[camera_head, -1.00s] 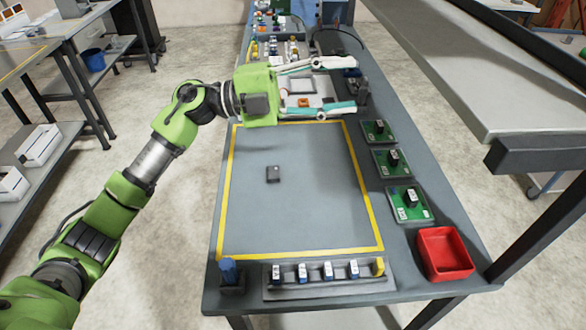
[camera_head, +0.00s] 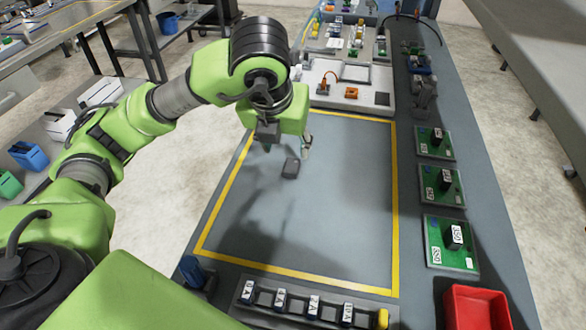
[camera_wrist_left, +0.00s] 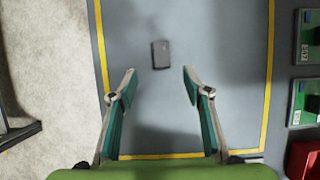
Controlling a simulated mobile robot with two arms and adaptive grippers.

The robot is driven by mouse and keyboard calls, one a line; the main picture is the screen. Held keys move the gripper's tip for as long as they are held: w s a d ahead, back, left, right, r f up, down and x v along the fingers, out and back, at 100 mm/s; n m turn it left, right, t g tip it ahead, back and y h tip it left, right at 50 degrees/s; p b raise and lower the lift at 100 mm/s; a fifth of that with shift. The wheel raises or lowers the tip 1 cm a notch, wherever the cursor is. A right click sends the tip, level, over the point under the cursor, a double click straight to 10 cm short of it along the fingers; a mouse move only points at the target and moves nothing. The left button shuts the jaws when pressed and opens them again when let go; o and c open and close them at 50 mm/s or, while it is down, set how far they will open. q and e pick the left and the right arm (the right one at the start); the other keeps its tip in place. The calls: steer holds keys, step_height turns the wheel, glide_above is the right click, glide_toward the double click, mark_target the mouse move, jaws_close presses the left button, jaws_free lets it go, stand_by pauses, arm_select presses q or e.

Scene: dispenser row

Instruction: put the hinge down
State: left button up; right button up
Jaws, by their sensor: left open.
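A small dark grey piece (camera_head: 291,168), likely the hinge, lies flat on the grey table inside the yellow outline (camera_head: 398,215). It also shows in the left wrist view (camera_wrist_left: 160,54), lying just beyond the fingertips and between their lines. My left gripper (camera_head: 287,150) points down over the table close to this piece, partly hidden by its own wrist. In the left wrist view its two fingers (camera_wrist_left: 159,82) are spread wide with nothing between them. My right gripper is not in view.
Green boards (camera_head: 442,185) with dark modules line the table's right side. A red bin (camera_head: 478,308) stands at the front right. A rack of labelled blocks (camera_head: 312,306) runs along the front edge, and a light grey fixture (camera_head: 350,88) stands behind the outline. The outlined area is otherwise clear.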

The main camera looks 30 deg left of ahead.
mark_target(291, 166)
arm_select(q)
steer(key=x, duration=0.4)
steer(key=shift+w+f, duration=0.15)
steer(key=shift+f, duration=0.25)
steer(key=p+x, duration=0.1)
steer(key=x, duration=0.4)
jaws_close()
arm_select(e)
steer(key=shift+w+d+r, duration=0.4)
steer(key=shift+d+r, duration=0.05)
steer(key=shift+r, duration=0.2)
